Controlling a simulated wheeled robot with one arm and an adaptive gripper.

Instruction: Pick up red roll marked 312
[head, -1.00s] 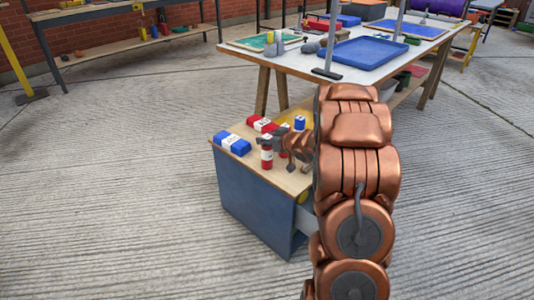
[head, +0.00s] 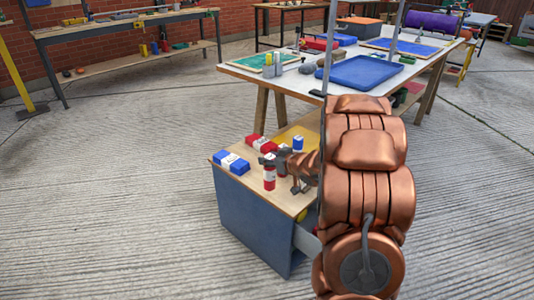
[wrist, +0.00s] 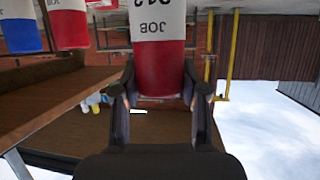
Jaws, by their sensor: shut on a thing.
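A red roll with a white label (head: 269,173) is at the front of the wooden top of a low blue cabinet (head: 250,218). In the wrist view the roll (wrist: 158,68) fills the upper middle, upside down, its label reading "JOB" and a cut-off number that looks like 312. My gripper (wrist: 160,92) is shut on this red roll, a finger on each side. In the head view my gripper (head: 270,160) reaches it from the right. I cannot tell whether its base touches the top. A second red roll (wrist: 69,28) stands beside it, mostly hidden in the head view.
A blue-and-white pack (head: 233,162) and a red-and-white pack (head: 261,144) lie on the cabinet top; a blue roll (head: 298,143) stands behind. A partly open drawer (head: 306,240) juts out at right. A large table (head: 290,82) stands behind. Floor at left is clear.

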